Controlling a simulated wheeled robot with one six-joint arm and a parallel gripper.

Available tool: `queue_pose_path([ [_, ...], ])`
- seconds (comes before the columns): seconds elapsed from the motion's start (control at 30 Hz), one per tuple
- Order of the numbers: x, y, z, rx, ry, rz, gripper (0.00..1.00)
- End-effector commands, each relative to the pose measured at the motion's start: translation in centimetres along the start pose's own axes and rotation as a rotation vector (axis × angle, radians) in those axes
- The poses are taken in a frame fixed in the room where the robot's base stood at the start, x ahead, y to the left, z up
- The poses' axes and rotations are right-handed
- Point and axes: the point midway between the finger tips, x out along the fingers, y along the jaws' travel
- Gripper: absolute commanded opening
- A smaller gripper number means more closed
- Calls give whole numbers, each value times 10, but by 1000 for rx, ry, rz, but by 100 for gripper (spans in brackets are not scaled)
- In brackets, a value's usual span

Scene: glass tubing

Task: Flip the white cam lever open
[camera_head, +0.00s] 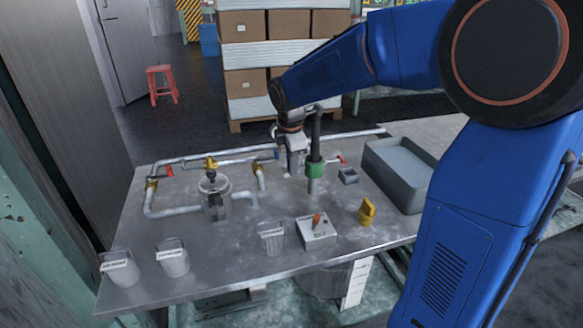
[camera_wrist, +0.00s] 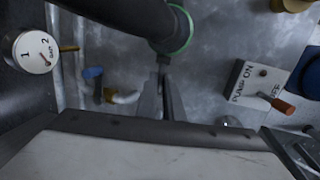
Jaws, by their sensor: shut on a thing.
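A black hose (camera_head: 317,130) ends in a coupling with a green collar (camera_head: 315,168), upright on the metal bench; the green ring (camera_wrist: 180,30) shows at the top of the wrist view. My gripper (camera_head: 291,166) is pointed down just left of the coupling. In the wrist view its fingers (camera_wrist: 163,85) are close together, with their tips at the coupling's near side. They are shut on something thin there. The white cam lever cannot be made out clearly; the held part is largely hidden by the fingers and fits its place on the coupling.
Pipes with red and blue valve handles run behind and left. A pump switch box (camera_head: 317,233) with an orange lever stands in front, beside a yellow part (camera_head: 367,211). A grey tray (camera_head: 428,187) is right. Several pale cups stand along the front edge.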

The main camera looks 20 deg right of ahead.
Motion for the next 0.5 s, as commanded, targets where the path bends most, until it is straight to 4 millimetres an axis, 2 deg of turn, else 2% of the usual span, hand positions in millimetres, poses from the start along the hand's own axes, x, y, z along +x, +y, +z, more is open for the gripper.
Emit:
queue_pose_path([
  [0.3,-4,0,4,34,157,1,0],
  [0.5,-6,0,3,36,186,4,0],
])
